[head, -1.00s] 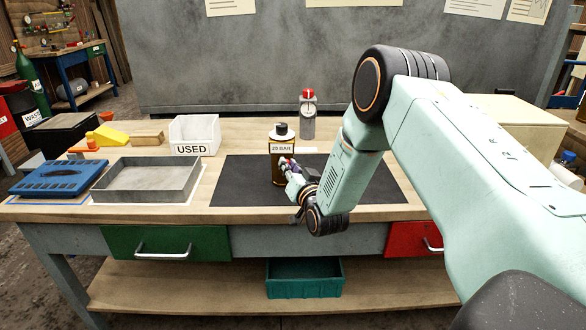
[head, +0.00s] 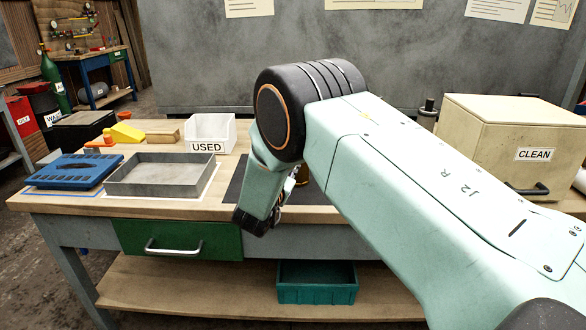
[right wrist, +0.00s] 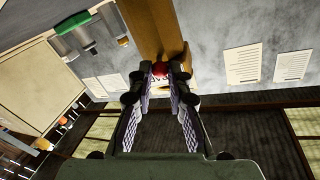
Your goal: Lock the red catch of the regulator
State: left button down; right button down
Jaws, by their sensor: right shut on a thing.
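The regulator (right wrist: 150,25) shows in the right wrist view as a brown-gold body with a white label. Its red catch (right wrist: 158,69) is a small red piece between the fingertips of my right gripper (right wrist: 160,76), which is shut on it. In the head view my right arm covers nearly all of the regulator; only a sliver of its brown body (head: 303,174) shows beside my wrist. The exact position of the catch is hard to tell. My left gripper is not in view.
The regulator stands on a dark mat (head: 236,178), mostly covered by my arm. At left are a metal tray (head: 115,189), a blue case (head: 72,182) and a white USED bin (head: 231,130). A cream CLEAN box (head: 480,125) stands at right.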

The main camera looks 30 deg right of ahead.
jog(key=shift+w+a+f+m+g+h+b, duration=0.1)
jog(key=shift+w+a+m+g+h+b, duration=0.05)
jog(key=shift+m+g+h+b, duration=0.2)
jog(key=shift+w+a+f+m+g+h+b, duration=0.1)
jog(key=shift+m+g+h+b, duration=0.1)
jog(key=shift+m+g+h, duration=0.2)
jog(key=shift+w+m+g, duration=0.15)
jog(key=shift+m+g, duration=0.1)
jog(key=shift+g, duration=0.2)
jog(key=shift+r, duration=0.1)
dwell(0.7)
jog(key=c, duration=1.3)
grip_release()
jog(key=shift+o, duration=0.2)
jog(key=shift+r, duration=0.1)
jog(key=v, duration=0.7)
jog(key=shift+a, duration=0.25)
